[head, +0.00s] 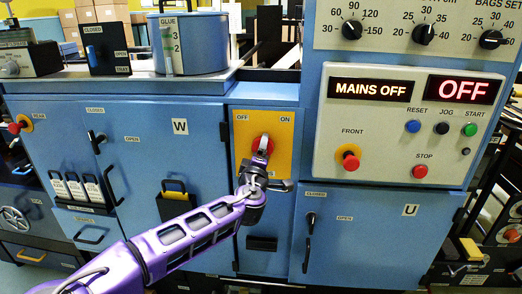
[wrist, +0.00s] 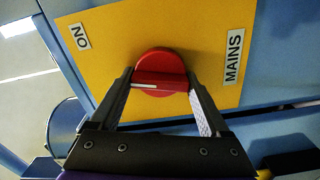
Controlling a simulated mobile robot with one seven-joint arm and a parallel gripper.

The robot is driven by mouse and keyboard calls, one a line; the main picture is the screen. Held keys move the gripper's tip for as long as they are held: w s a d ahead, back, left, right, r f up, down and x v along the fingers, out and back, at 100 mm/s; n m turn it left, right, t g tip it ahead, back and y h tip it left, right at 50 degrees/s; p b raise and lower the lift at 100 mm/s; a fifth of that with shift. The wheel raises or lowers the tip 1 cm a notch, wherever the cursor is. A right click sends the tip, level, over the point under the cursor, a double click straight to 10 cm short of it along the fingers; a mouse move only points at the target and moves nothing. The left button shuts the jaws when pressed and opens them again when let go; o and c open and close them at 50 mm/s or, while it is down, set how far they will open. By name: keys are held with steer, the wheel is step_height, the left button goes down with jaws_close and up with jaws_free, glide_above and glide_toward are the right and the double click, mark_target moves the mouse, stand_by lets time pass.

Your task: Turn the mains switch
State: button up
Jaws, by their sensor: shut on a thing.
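The mains switch (head: 263,143) is a round red knob on a yellow plate (head: 284,140) marked OFF at upper left and ON at upper right. In the wrist view the red knob (wrist: 158,60) has a raised grip bar with a white line towards its left end. My gripper (wrist: 161,82) has one finger at each end of this bar and is shut on it. In the head view my gripper (head: 260,155) reaches the knob from below and partly covers it. The display (head: 371,90) reads MAINS OFF. The OFF label is not visible in the wrist view.
Right of the plate is a pale control panel (head: 400,150) with a red FRONT knob (head: 350,161), several buttons and a second display (head: 463,90) reading OFF. Below are blue cabinet doors with black handles (head: 309,240). A blue glue pot (head: 190,42) stands on the ledge above left.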

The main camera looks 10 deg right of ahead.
steer(key=n+p, duration=0.1)
steer(key=n, duration=0.5)
steer(key=shift+n, duration=0.3)
steer(key=n+p, duration=0.1)
steer(key=n, duration=0.4)
steer(key=shift+n, duration=0.3)
steer(key=o, duration=1.2)
steer(key=shift+d+f, duration=0.1)
